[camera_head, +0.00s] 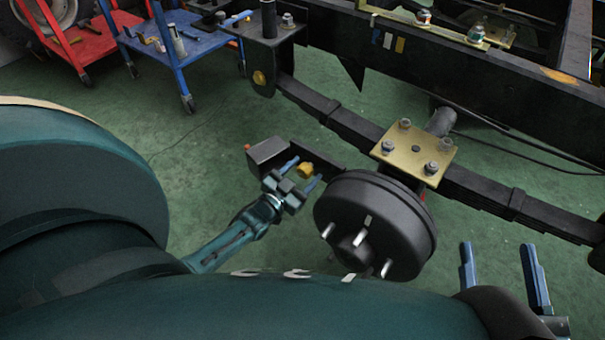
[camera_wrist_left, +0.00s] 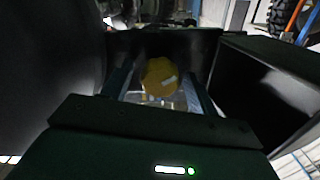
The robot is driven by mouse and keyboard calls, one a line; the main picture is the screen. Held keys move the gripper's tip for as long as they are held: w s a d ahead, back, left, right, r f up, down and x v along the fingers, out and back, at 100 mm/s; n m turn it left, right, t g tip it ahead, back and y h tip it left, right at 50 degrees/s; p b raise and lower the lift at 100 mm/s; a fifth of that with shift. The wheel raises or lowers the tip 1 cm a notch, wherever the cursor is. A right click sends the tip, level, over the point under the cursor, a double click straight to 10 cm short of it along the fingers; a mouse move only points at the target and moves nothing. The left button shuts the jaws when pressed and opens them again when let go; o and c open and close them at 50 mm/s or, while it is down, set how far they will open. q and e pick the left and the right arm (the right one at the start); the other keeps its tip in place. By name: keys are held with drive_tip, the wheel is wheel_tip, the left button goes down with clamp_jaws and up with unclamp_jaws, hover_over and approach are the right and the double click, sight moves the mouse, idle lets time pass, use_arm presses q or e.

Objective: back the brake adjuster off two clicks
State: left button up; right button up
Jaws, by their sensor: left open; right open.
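The brake adjuster appears to be the yellow knob (camera_head: 306,170) on the dark bracket beside the black brake drum (camera_head: 372,222). My left gripper (camera_head: 301,173) is open, with its blue fingers pointing at the knob from the front left. In the left wrist view the yellow knob (camera_wrist_left: 160,78) with a pale mark sits between the two fingers (camera_wrist_left: 160,92); I cannot tell whether they touch it. My right gripper (camera_head: 502,262) is open and empty at the lower right, apart from the drum.
A black box (camera_head: 266,153) adjoins the bracket left of the knob. The leaf spring (camera_head: 350,125) with a brass plate (camera_head: 415,152) runs behind the drum, under the chassis rail (camera_head: 490,75). Red (camera_head: 85,45) and blue (camera_head: 185,45) carts stand at the back left. Wheel studs project from the drum.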

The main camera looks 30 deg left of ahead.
use_arm(q)
drive_tip(key=shift+c, duration=0.2)
drive_tip(key=c, duration=1)
drive_tip(key=shift+o, duration=0.2)
drive_tip(key=shift+n, duration=0.4)
use_arm(e)
drive_tip(key=shift+r, duration=0.15)
use_arm(q)
drive_tip(key=shift+n+p, duration=0.4)
drive_tip(key=shift+n, duration=0.6)
drive_tip(key=n, duration=0.3)
drive_tip(key=shift+n, duration=0.3)
drive_tip(key=n, duration=0.3)
drive_tip(key=shift+a+n, duration=0.1)
drive_tip(key=shift+n, duration=1)
use_arm(e)
drive_tip(key=shift+d, duration=0.1)
